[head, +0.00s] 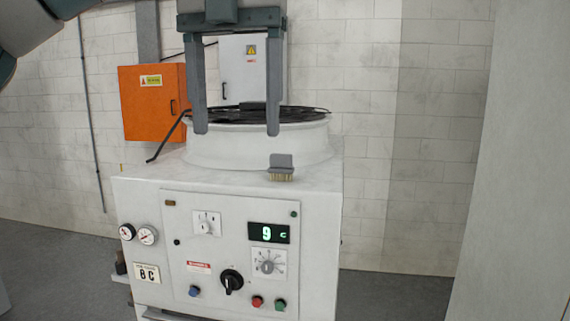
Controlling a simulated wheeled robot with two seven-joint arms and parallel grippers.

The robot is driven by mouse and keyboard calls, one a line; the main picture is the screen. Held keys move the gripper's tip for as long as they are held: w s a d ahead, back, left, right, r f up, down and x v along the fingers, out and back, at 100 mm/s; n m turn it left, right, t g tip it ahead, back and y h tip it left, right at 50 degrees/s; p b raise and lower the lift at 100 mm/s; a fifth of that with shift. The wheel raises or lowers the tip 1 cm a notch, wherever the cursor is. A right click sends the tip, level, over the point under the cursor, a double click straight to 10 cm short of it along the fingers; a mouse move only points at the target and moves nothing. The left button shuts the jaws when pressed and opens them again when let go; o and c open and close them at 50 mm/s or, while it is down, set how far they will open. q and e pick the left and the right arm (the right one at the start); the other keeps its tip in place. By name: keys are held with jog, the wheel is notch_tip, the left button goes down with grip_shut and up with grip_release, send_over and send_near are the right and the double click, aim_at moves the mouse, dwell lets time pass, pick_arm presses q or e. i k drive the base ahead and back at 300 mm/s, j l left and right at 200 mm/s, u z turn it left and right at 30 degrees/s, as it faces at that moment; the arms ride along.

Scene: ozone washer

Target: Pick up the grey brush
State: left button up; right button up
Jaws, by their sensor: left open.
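The grey brush (281,162) stands on the front right part of the white washer's top (150,179), its pale bristles facing down. My left gripper (237,132) is open and empty, with its two long grey fingers pointing down. In the picture the fingers overlap the washer's round drum opening, and the right fingertip is a little above the brush. The gripper appears apart from the brush. How far it is from the brush in depth is hard to tell. My right gripper is not in view.
The washer's raised white drum rim (200,155) with a dark cover stands behind the brush. A black handle (165,140) sticks out left of it. An orange box (150,100) hangs on the wall. The front panel (232,250) carries gauges, knobs and buttons.

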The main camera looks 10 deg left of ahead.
aim_at(280, 167)
jog(key=i, duration=1.25)
